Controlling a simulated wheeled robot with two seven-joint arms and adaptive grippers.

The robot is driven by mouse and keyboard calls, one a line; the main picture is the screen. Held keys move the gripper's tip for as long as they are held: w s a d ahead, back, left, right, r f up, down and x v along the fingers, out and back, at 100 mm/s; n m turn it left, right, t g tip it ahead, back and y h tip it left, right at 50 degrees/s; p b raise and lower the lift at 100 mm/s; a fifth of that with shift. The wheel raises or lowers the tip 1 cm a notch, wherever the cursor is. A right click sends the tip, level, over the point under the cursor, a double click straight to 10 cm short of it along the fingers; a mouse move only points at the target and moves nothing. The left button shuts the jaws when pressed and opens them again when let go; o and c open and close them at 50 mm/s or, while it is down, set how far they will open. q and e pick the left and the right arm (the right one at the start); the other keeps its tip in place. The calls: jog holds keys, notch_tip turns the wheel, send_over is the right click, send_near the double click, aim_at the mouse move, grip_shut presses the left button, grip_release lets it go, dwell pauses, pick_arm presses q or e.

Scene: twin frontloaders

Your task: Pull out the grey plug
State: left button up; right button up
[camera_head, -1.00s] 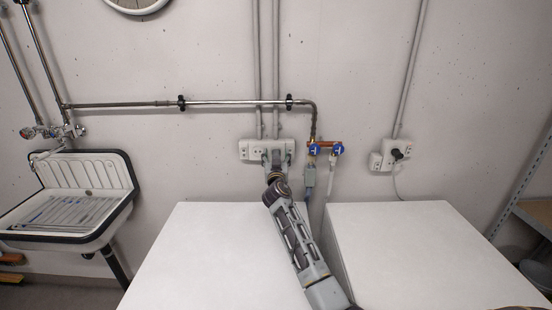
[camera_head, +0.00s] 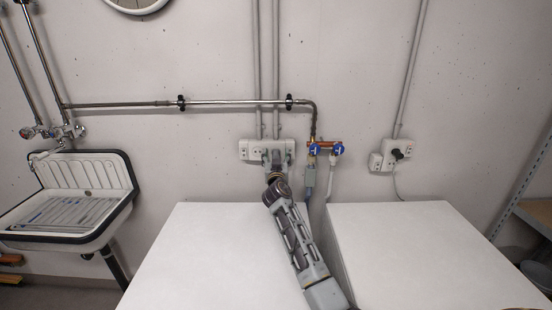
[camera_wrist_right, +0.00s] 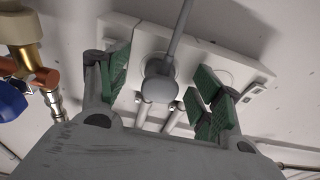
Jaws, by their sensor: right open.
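The grey plug (camera_wrist_right: 160,86) sits at the white wall outlet strip (camera_wrist_right: 138,35), with its grey cable running up and away in the right wrist view. My right gripper (camera_wrist_right: 162,84) is open, its green-padded fingers on either side of the plug with gaps showing between pads and plug. In the head view my right gripper (camera_head: 277,157) is up at the outlet strip (camera_head: 252,150) and hides the plug. My left gripper is not in view.
Blue-handled water valves (camera_head: 326,149) and hoses are just right of my right gripper. Two white machine tops (camera_head: 190,255) stand below, with a narrow gap between them. A second outlet with a black plug (camera_head: 398,153) is further right. A sink (camera_head: 85,175) is at the left.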

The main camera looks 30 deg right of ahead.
grip_shut()
dwell(0.7)
jog(key=shift+s+a+f, duration=0.1)
jog(key=shift+s+a, duration=0.25)
jog(key=shift+s, duration=0.3)
jog(key=shift+s+a, duration=0.15)
jog(key=shift+s, duration=0.25)
jog(key=shift+v, duration=1.3)
jog(key=shift+s+a, duration=0.25)
jog(key=shift+s, duration=0.2)
